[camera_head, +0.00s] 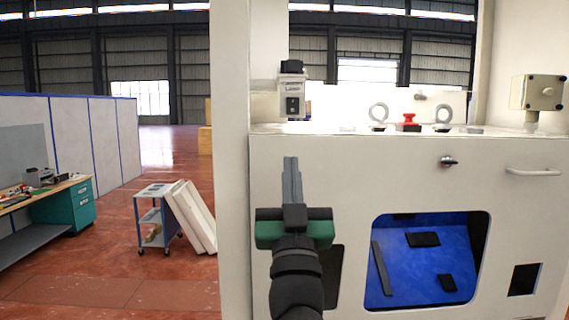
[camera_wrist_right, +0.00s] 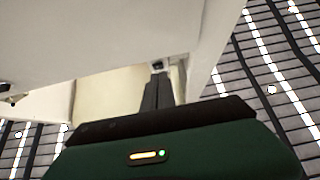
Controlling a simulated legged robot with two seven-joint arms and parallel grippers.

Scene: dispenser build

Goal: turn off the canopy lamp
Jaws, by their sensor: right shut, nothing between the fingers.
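A small light box with a label and a black rocker switch (camera_head: 292,105) sits on the left side of the white machine, above its ledge. My right gripper (camera_head: 291,162) points up in front of the machine, below the switch box and apart from it in the head picture. Its fingers are shut together and empty. In the right wrist view the closed fingertips (camera_wrist_right: 160,78) lie just below a small dark-fronted box (camera_wrist_right: 158,64), which looks like the switch box. I cannot tell the depth gap or the switch position. The canopy lamp itself is not clearly seen. My left gripper is out of view.
The white machine (camera_head: 350,165) fills the right, with a pale post (camera_head: 231,200) at its left. A red button (camera_head: 408,121) and metal rings stand on its ledge. A blue-lined opening (camera_head: 405,270) is lower down. A cart (camera_head: 155,190) and workbench stand left.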

